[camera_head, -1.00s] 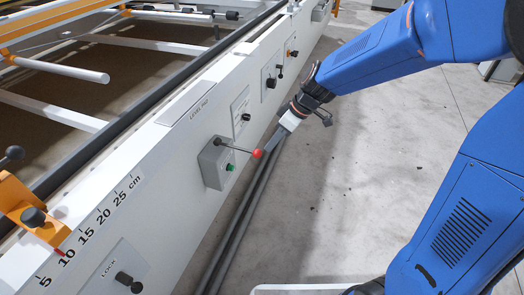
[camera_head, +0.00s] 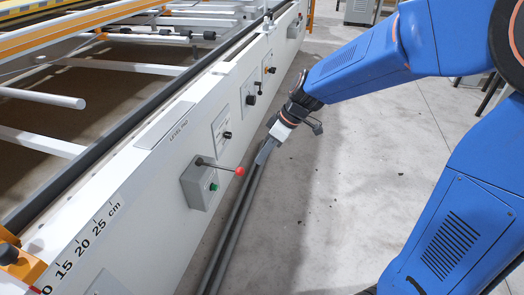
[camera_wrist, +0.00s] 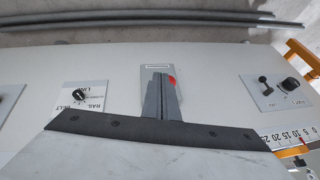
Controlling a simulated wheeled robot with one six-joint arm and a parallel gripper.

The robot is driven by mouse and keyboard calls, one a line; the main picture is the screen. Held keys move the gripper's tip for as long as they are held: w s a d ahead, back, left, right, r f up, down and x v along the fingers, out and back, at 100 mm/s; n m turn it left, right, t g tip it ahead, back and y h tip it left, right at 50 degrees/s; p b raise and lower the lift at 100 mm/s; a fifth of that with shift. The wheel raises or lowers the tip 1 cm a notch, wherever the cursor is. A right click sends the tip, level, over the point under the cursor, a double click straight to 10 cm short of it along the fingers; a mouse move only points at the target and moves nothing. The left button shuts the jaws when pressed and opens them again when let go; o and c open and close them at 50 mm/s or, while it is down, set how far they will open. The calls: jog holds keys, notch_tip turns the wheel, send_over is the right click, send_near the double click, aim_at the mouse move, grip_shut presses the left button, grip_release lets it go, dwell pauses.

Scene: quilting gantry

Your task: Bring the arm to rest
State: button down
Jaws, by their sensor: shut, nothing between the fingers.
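My blue arm (camera_head: 375,62) reaches in from the right in the head view. My gripper (camera_head: 260,160) points down and left, beside the white gantry panel and apart from the red-knobbed lever (camera_head: 240,171). The gripper is shut and empty. In the wrist view my shut fingers (camera_wrist: 162,95) cover much of the grey lever box (camera_wrist: 148,80), and a bit of the red knob (camera_wrist: 173,83) shows beside them.
The white gantry panel (camera_head: 150,190) carries a grey box with a green button (camera_head: 213,187), dials and small levers. Grey rails (camera_head: 237,225) run along the floor by its foot. Open concrete floor (camera_head: 340,190) lies right of the panel.

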jog(key=s+d+r+m+t+h, duration=0.2)
jog(key=s+d+m, duration=0.4)
jog(key=s+d, duration=0.5)
jog(key=s+d+r+m+t+h, duration=0.2)
jog(key=s+d+r+m, duration=0.3)
jog(key=s+d, duration=0.7)
jog(key=shift+d+r+m+h, duration=0.25)
jog(key=shift+d+m+h, duration=0.15)
jog(key=shift+m+h, duration=0.45)
dwell(1.0)
